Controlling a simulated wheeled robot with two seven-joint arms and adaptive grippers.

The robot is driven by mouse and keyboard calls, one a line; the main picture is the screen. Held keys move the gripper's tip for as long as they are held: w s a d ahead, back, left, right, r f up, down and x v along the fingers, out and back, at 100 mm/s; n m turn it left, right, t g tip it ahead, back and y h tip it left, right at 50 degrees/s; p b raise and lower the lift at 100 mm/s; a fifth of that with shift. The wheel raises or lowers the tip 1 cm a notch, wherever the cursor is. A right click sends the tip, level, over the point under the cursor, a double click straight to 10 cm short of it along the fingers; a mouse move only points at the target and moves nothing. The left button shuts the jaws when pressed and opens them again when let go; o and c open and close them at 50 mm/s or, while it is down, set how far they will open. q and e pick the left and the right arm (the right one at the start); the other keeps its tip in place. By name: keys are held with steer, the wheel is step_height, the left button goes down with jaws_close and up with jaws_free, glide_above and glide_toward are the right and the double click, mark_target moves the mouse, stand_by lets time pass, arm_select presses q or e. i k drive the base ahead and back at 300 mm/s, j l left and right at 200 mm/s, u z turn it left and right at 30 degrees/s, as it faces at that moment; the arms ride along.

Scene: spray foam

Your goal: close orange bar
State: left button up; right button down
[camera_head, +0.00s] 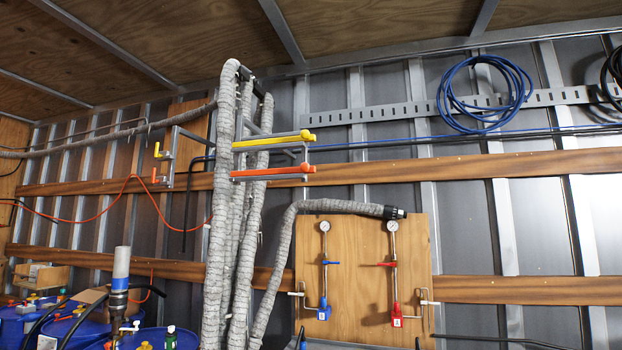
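The orange bar (270,173) is a long, nearly level bar on the metal hose rack (239,120), in the upper middle of the head view. It reaches right from the grey wrapped hoses (218,215) and has a rounded orange knob at its right end. A matching yellow bar (268,142) runs roughly parallel just above it, also with a knob at its right end. I cannot tell from this view whether the orange bar is latched. Neither of my grippers shows in this view.
A wooden panel (355,250) with two gauges and red and blue valves is at lower right of the hoses. Blue drums (40,325) stand at lower left. A coiled blue hose (484,95) hangs at upper right. Small yellow and orange handles (155,176) sit left of the rack.

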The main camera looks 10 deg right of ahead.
mark_target(305, 168)
steer(key=i+j+z, duration=0.2)
steer(key=i+j, duration=0.55)
steer(key=i, duration=0.1)
